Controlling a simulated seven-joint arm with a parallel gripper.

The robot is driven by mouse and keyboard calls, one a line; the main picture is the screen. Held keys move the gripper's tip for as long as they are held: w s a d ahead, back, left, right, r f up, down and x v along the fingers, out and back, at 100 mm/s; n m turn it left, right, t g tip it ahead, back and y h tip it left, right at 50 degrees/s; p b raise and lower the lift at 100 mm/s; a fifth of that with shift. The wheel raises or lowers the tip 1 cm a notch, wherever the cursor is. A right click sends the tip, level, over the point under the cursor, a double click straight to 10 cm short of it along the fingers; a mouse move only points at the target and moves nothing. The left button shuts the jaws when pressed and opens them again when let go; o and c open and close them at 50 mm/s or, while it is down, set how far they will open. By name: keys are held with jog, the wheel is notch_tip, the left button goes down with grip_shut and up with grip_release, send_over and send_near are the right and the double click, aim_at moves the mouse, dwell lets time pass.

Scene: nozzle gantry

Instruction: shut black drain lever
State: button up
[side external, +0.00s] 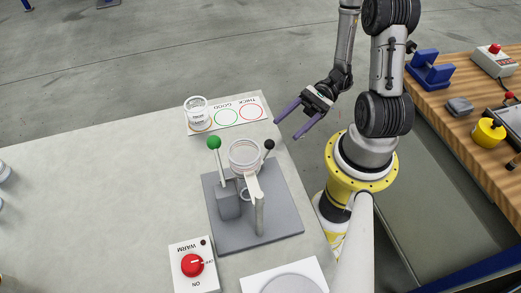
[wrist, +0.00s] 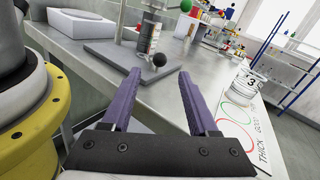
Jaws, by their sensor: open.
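The black drain lever, a thin rod with a black ball knob (side external: 269,145), stands at the right of the gantry on its grey base plate (side external: 280,222). In the wrist view the black knob (wrist: 159,59) shows ahead, just beyond the gap between the fingers. My gripper (side external: 290,128) is open and empty, with two purple fingers, to the upper right of the knob and apart from it. It also shows in the wrist view (wrist: 160,75). A lever with a green knob (side external: 214,143) stands at the left of the gantry. A clear ring-shaped cup (side external: 243,155) sits between the levers.
A strip card with coloured circles (side external: 226,116) lies at the table's back edge, with a clear jar (side external: 197,110) on its left end. A switch box with a red knob (side external: 192,264) and a white block (side external: 284,281) stand at the front. The table's left side is mostly clear.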

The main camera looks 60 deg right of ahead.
jog(key=x, duration=1.1)
jog(key=shift+a, duration=0.2)
grip_shut()
